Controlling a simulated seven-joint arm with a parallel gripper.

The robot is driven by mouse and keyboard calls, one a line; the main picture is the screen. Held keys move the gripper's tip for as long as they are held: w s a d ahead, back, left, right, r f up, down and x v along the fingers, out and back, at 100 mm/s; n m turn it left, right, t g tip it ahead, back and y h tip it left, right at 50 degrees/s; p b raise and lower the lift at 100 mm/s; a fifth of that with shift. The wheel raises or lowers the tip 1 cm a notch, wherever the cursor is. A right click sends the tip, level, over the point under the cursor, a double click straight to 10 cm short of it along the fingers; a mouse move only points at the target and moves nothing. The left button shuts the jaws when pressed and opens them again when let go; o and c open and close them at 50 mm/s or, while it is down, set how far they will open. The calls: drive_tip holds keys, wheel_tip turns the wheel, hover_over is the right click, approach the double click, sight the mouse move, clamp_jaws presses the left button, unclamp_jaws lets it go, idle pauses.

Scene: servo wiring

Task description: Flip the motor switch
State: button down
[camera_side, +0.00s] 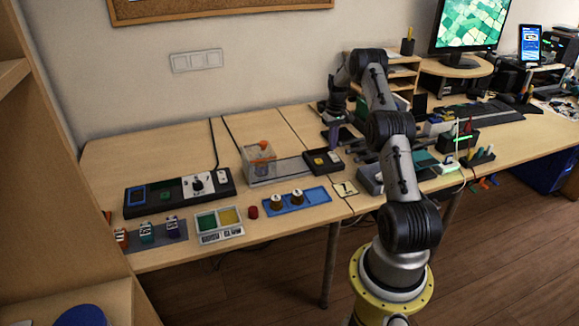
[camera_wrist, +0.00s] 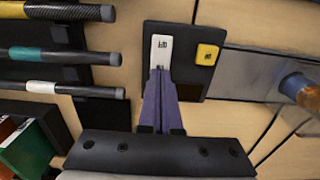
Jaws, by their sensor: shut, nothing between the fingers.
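A small black switch panel (camera_wrist: 186,36) lies on the table below my gripper in the wrist view. It carries a white labelled switch (camera_wrist: 161,50) on the left and a yellow labelled button (camera_wrist: 207,54) on the right. My gripper (camera_wrist: 160,74) is shut and empty. Its purple fingertips point at the near end of the white switch and hide part of it; I cannot tell whether they touch. In the side view, the panel (camera_side: 322,168) sits just in front of my purple gripper (camera_side: 333,144). The switch's tilt is too small to make out.
A clear box (camera_side: 259,160) with an orange piece stands left of the panel. A blue tray (camera_side: 319,197) with two brass knobs lies in front. Black rods with coloured bands (camera_wrist: 60,54) lie left in the wrist view. A metal box (camera_wrist: 247,75) is close on the right.

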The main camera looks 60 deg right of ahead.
drive_tip(key=shift+f, duration=0.95)
idle(0.6)
drive_tip(key=shift+r, duration=3.55)
